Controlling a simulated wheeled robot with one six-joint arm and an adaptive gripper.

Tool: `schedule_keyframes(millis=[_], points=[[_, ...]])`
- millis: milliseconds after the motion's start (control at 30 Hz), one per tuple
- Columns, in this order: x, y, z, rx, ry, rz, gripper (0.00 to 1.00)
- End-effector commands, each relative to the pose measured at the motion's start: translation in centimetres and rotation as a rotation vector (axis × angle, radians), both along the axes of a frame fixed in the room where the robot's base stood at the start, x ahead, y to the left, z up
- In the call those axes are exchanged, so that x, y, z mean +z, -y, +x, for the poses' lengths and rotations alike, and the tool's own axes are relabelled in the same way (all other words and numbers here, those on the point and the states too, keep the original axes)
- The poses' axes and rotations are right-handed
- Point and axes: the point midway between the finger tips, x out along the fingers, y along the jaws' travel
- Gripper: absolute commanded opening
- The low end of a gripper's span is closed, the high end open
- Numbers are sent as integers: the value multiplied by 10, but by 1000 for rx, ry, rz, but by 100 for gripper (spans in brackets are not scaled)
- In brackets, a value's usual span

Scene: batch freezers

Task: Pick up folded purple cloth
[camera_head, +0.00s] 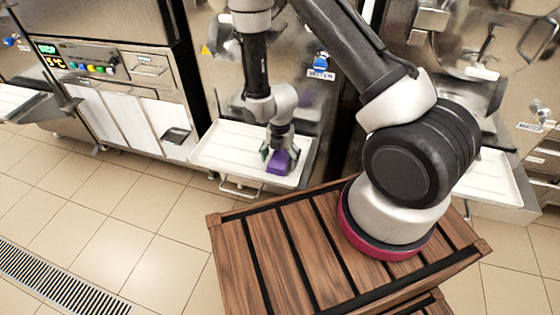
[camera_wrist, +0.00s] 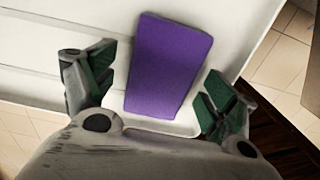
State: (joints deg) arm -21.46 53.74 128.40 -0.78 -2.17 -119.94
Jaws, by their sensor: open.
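The folded purple cloth (camera_head: 278,163) lies on a white tray (camera_head: 230,146) in front of a steel machine. In the wrist view the cloth (camera_wrist: 168,66) is a flat purple rectangle, slightly tilted, on the white surface (camera_wrist: 100,18). My gripper (camera_head: 276,152) reaches down over the tray at the cloth. In the wrist view my gripper (camera_wrist: 158,98) is open, with one green-padded finger on each side of the cloth's lower part. Gaps show between the fingers and the cloth. I cannot tell how high the fingertips are above the tray.
My arm's base stands on a brown slatted wooden top (camera_head: 280,262) in front of the tray. Steel machines stand behind, one with a green display (camera_head: 48,50). Another white tray (camera_head: 490,180) is at the right. Tiled floor (camera_head: 120,245) is clear at the left, with a drain grate (camera_head: 50,285).

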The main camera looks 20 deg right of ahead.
Motion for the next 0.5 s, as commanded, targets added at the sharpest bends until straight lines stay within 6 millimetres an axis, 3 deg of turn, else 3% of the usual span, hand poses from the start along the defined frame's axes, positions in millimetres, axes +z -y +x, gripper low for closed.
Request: schedule_keyframes(millis=[233,500], points=[[-2,0,0,0,0,0,84],[-1,0,0,0,0,0,37]])
